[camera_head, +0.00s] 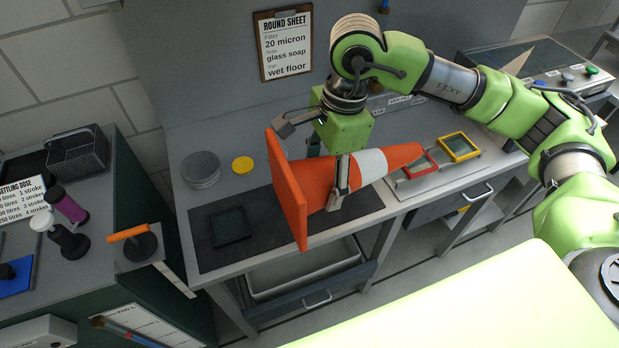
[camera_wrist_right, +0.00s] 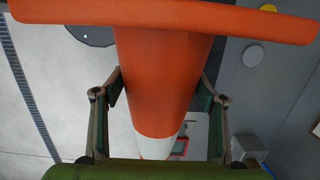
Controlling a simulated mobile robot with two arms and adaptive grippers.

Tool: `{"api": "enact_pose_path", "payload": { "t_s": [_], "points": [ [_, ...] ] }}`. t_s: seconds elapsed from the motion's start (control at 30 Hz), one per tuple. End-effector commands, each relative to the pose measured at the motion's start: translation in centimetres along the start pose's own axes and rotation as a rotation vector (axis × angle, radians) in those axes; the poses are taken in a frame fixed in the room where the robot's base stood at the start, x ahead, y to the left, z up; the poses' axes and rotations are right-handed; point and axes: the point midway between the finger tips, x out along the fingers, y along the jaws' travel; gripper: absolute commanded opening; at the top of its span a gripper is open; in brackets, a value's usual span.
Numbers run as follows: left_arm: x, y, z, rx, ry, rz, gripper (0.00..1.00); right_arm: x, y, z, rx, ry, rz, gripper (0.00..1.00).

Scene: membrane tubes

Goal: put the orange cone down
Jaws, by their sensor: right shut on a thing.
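The orange cone (camera_head: 318,184) with a white band lies on its side in my right gripper (camera_head: 338,190), its square base to the left and its tip to the right in the head view. It is held above the front of the grey bench, apart from the surface as far as I can tell. In the right wrist view the cone (camera_wrist_right: 165,70) fills the middle, base at the top, with the fingers of my right gripper (camera_wrist_right: 160,100) on both sides of its body. My left gripper is not in view.
The bench has a dark mat (camera_head: 215,256) with a dark square frame (camera_head: 231,227), grey discs (camera_head: 201,169) and a yellow disc (camera_head: 243,164). Red (camera_head: 418,165) and yellow (camera_head: 459,147) frames lie at right. A side counter with a wire basket (camera_head: 77,151) stands left. Floor is clear in front.

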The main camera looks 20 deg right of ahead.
Motion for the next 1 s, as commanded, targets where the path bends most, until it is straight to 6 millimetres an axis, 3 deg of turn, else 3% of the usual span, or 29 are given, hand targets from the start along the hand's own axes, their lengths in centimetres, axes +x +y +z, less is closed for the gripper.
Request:
{"api": "enact_pose_path", "payload": {
  "t_s": [0.03, 0.17, 0.4, 0.7, 0.83, 1.0],
  "points": [
    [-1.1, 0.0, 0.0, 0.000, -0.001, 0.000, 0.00, -0.1, -1.2, -0.4, 0.006, -0.001, 0.003, 0.30],
    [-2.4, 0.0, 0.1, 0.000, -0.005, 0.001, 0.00, 1.1, -4.1, -1.6, 0.005, -0.001, 0.002, 0.30],
    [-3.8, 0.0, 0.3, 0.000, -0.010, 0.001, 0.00, 5.3, -7.3, -3.3, -0.001, 0.000, 0.002, 0.30],
    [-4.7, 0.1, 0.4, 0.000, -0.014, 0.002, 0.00, 7.4, -8.8, -4.1, -0.001, -0.001, 0.002, 0.30],
    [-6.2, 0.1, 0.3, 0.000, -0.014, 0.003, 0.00, 9.0, -8.7, -4.3, -0.002, -0.002, 0.003, 0.30],
    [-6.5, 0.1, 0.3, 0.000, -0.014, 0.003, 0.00, 10.2, -8.8, -4.5, -0.002, -0.002, 0.000, 0.30]
  ]
}}
